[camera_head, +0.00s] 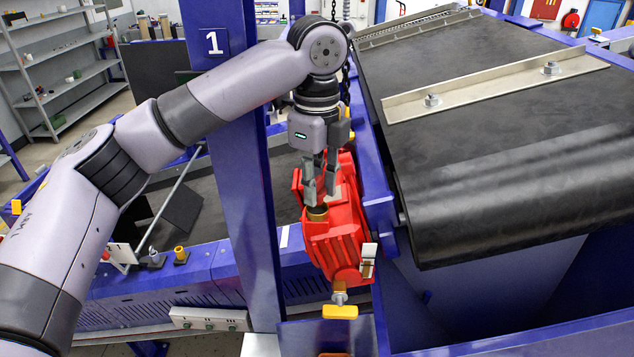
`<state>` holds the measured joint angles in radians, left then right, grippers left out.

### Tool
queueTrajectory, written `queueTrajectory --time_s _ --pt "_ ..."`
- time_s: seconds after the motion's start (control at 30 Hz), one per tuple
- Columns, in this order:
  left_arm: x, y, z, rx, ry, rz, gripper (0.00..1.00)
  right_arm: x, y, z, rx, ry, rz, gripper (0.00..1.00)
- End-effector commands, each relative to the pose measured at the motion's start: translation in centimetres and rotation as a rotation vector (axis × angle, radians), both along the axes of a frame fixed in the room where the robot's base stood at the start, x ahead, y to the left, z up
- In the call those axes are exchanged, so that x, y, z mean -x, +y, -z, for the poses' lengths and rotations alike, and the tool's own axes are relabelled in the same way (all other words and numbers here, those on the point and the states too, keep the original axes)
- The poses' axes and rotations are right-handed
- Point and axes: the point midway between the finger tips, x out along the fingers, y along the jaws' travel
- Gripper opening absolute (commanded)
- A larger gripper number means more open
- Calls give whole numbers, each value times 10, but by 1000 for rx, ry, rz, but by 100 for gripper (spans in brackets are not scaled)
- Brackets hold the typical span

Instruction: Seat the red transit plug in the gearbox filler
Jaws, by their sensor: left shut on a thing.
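The red gearbox (336,238) hangs beside the blue conveyor frame in the middle of the view. Its brass-coloured filler collar (317,214), with a dark top, stands on its upper left side. My left gripper (320,200) points down just above this collar, its fingertips overlapping the collar's far edge in the picture. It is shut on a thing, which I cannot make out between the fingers. I cannot pick out the red transit plug against the red housing. I cannot tell whether anything touches the collar. My right gripper is out of view.
A blue post (236,150) marked 1 stands close left of the gripper. The black belt (500,150) and its blue frame lie close right. A yellow-handled part (340,312) sticks out below the gearbox. Shelves (60,75) stand far left.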

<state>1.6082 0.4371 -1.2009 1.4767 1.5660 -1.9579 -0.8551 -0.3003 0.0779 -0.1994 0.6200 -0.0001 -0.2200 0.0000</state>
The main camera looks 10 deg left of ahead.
Motion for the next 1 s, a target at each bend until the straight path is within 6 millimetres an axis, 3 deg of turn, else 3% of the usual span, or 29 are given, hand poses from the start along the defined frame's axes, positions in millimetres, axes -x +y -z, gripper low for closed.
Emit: queueTrajectory --time_s 0.87,0.9,1.0 --pt "0 0 23 0 0 0 0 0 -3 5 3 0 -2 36" --pt "0 0 23 0 0 0 25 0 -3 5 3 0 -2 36" --pt "0 0 23 0 1 0 32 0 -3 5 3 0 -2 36"
